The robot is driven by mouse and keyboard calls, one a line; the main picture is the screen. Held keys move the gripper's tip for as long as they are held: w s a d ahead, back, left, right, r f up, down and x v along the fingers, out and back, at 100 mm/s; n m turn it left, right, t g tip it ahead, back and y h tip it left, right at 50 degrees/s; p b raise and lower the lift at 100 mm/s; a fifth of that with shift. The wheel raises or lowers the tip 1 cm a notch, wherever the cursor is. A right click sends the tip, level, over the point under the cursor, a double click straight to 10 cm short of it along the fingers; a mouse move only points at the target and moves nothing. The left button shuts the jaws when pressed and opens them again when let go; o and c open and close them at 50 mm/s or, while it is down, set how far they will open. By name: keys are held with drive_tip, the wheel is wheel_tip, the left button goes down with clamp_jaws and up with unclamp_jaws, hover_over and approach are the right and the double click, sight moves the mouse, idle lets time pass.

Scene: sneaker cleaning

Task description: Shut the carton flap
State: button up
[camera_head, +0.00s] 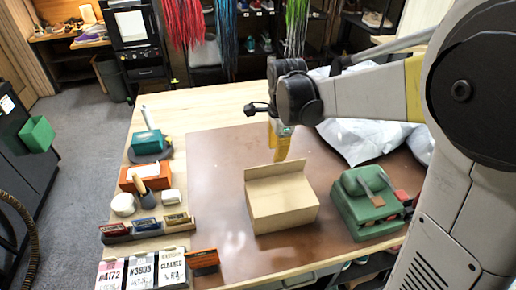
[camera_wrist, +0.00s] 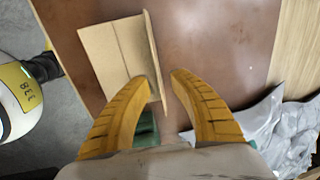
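A tan cardboard carton (camera_head: 285,208) sits on the brown mat, its top face otherwise covered. Its flap (camera_head: 276,170) stands up along the back edge. In the wrist view the carton (camera_wrist: 112,50) is at upper left, and the flap (camera_wrist: 153,50) shows as a narrow strip on its right side. My yellow-fingered gripper (camera_head: 280,145) points down just behind and above the flap. In the wrist view my gripper (camera_wrist: 162,76) is open; the flap's strip passes between the fingertips in the picture. I cannot tell whether a finger touches it.
A green case (camera_head: 367,205) stands right of the carton. Crumpled grey-white sheeting (camera_head: 365,135) lies behind it. Brushes, small boxes and a card holder (camera_head: 150,228) line the table's left side. The brown mat (camera_head: 215,160) is clear left of and behind the carton.

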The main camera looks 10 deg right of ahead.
sight(274, 176)
drive_tip(key=f+b, duration=0.1)
drive_tip(key=f, duration=0.2)
drive_tip(key=f+b, duration=0.1)
drive_tip(key=f, duration=0.3)
drive_tip(key=w+f+b, duration=0.1)
drive_tip(key=f, duration=0.2)
drive_tip(key=shift+d+f, duration=0.2)
drive_tip(key=shift+c, duration=0.5)
drive_tip(key=shift+s, duration=0.1)
clamp_jaws()
